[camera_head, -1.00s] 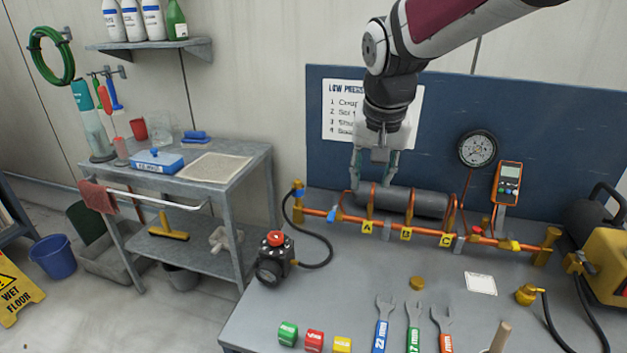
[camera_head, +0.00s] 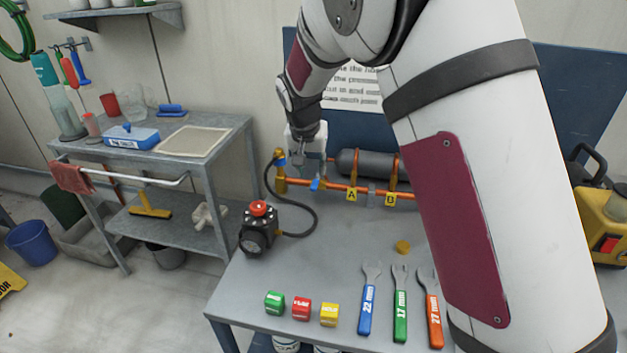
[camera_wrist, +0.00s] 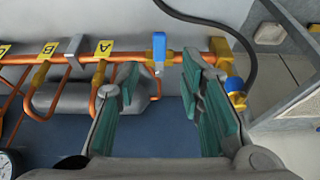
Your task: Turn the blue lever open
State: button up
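The blue lever (camera_head: 316,184) sits on the copper pipe (camera_head: 335,188) near its left end, beside label A (camera_head: 351,195). In the wrist view the blue lever (camera_wrist: 159,46) stands crosswise to the pipe (camera_wrist: 200,57), on a brass valve body. My gripper (camera_wrist: 160,68) is open, with one green-padded finger to each side of the lever. The lever shows between and slightly beyond the fingertips; I cannot tell whether either finger touches it. In the head view my gripper (camera_head: 309,165) is just above the pipe's left end, partly hiding it.
A black hose (camera_head: 312,220) runs from the pipe's left end to a black unit with a red knob (camera_head: 258,210). A grey cylinder (camera_head: 360,163) lies behind the pipe. Wrenches (camera_head: 400,310) and coloured blocks (camera_head: 301,308) lie at the front. My arm hides the bench's right side.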

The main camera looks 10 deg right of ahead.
aim_at(315, 184)
jog(key=x, duration=0.6)
jog(key=shift+w+d+f, duration=0.1)
jog(key=shift+f, duration=0.25)
grip_shut()
